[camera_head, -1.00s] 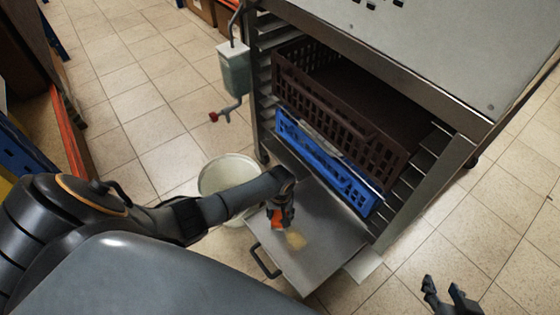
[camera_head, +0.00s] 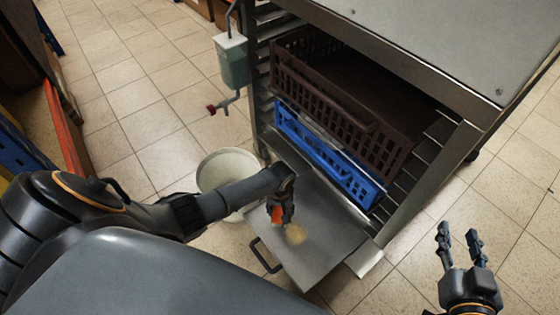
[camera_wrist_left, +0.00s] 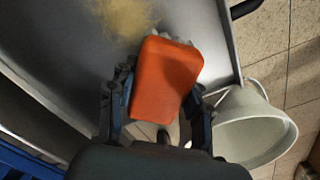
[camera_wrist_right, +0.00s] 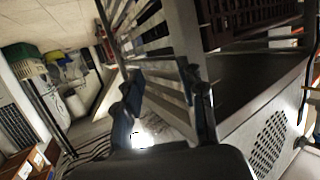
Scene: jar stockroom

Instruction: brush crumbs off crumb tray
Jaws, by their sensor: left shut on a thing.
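The crumb tray (camera_head: 325,248) is a grey metal tray pulled out from the bottom of a metal rack. A patch of tan crumbs (camera_head: 295,234) lies on it; the crumbs also show at the top of the left wrist view (camera_wrist_left: 124,16). My left gripper (camera_head: 280,204) is over the tray, shut on an orange brush (camera_wrist_left: 166,78) with pale bristles at its far end. The brush is right beside the crumbs; whether its bristles touch the tray is unclear. My right gripper (camera_head: 460,236) is open and empty, apart from the tray at the lower right.
A whitish bucket (camera_head: 214,172) stands on the floor by the tray's left side, partly behind my left arm. The rack holds a blue crate (camera_head: 325,160) and a brown crate (camera_head: 340,110) above the tray. A dispenser (camera_head: 232,62) hangs on the rack's left side. Tiled floor is clear at right.

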